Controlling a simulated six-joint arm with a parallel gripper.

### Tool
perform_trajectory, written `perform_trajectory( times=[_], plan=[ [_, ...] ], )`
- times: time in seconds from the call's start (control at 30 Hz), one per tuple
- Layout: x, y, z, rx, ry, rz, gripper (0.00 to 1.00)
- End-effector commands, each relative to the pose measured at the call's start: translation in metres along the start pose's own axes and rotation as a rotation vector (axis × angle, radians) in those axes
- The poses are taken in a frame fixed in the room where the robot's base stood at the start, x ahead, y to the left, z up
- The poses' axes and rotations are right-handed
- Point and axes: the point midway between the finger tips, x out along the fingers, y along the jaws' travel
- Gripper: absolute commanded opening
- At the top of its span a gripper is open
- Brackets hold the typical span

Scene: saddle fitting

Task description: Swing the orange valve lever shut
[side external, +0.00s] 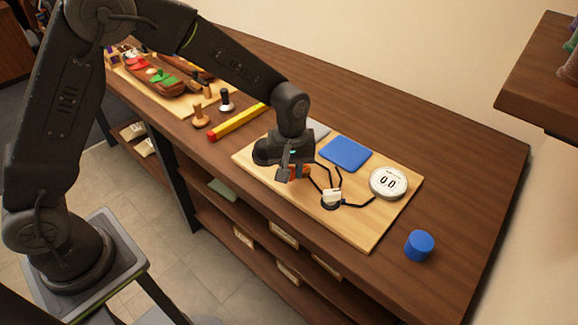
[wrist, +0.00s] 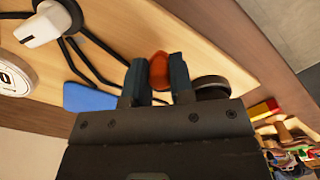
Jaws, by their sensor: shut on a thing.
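The orange valve lever (wrist: 158,70) is between my gripper's two fingers in the wrist view, with a finger against each side. In the side view a small part of the orange lever (side external: 297,172) shows beneath my wrist. My gripper (wrist: 158,75) is shut on the lever, low over the light wooden board (side external: 375,232). The valve body under the lever is mostly hidden by my gripper. A dark round part (wrist: 211,86) shows just right of the fingers in the wrist view; I cannot tell what it is.
On the board are a blue pad (side external: 345,153), a white round gauge (side external: 388,182) and a white knob (side external: 332,197) with black lines. A blue cylinder (side external: 419,245) stands right of the board. A yellow bar (side external: 238,122) and a tray of tools (side external: 165,85) lie left.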

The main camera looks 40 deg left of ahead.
Motion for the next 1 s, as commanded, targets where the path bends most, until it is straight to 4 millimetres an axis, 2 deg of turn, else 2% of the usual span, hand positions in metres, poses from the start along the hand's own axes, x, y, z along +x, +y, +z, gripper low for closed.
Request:
perform_trajectory(
  times=[0.6, 0.63, 0.87, 1.0],
  plan=[
    [-0.0009, 0.0023, 0.0012, -0.040, 0.000, 0.003, 0.00],
    [-0.0010, 0.0023, 0.0012, -0.040, 0.001, 0.003, 0.25],
    [-0.0005, 0.0019, 0.0012, -0.039, 0.000, 0.002, 0.47],
    [-0.0003, 0.0016, 0.0012, -0.039, 0.000, 0.001, 0.47]
  ],
)
